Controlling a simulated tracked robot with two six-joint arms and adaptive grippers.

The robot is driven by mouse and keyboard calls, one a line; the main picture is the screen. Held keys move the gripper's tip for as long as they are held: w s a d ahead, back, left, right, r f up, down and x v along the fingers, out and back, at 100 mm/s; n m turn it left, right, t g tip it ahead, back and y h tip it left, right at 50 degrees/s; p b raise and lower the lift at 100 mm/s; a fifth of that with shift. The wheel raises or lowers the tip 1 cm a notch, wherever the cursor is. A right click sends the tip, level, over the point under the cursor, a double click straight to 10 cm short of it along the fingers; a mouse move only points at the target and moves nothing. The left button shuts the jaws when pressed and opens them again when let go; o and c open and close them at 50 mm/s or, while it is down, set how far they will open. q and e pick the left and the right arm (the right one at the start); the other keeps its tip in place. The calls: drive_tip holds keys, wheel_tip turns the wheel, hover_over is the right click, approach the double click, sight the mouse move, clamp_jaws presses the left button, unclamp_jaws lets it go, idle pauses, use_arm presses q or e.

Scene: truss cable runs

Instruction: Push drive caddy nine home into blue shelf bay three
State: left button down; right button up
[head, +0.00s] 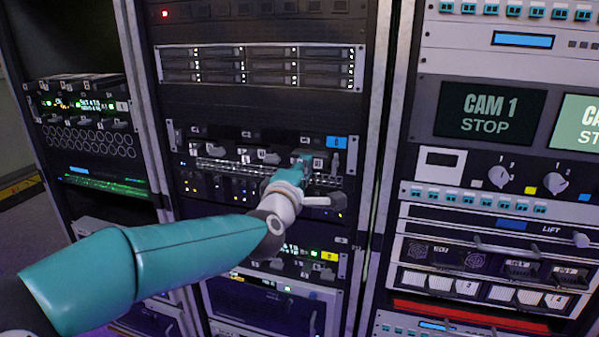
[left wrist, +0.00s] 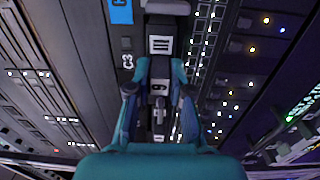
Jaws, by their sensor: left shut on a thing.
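The blue shelf (head: 205,150) has a blue tag at its upper right and spans the middle rack. Its bay labels run along its top edge, and a C3 label (left wrist: 127,61) shows in the left wrist view. My left gripper (head: 303,160) is at the shelf's right part. In the left wrist view my left gripper (left wrist: 160,75) is shut on a narrow dark caddy (left wrist: 160,91) with a pale numeral plate that looks like a nine. The caddy lines up beside C3. How far it sits in the bay cannot be told. My right gripper is not in view.
A silver drive shelf (head: 262,67) is higher in the same rack. A yellow-tagged shelf (head: 318,262) is just below my arm. Other racks with panels and screens (head: 490,113) stand close on both sides.

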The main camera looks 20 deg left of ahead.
use_arm(q)
drive_tip(key=shift+w, duration=0.65)
drive_tip(key=shift+w+r, duration=0.1)
drive_tip(key=shift+w, duration=0.15)
drive_tip(key=shift+w, duration=0.3)
drive_tip(key=c, duration=1)
unclamp_jaws()
drive_tip(key=shift+o, duration=0.2)
drive_tip(key=shift+f, duration=0.2)
drive_tip(key=shift+s, duration=0.1)
drive_tip(key=s, duration=1.1)
drive_tip(key=shift+s+a, duration=0.2)
drive_tip(key=shift+s, duration=0.2)
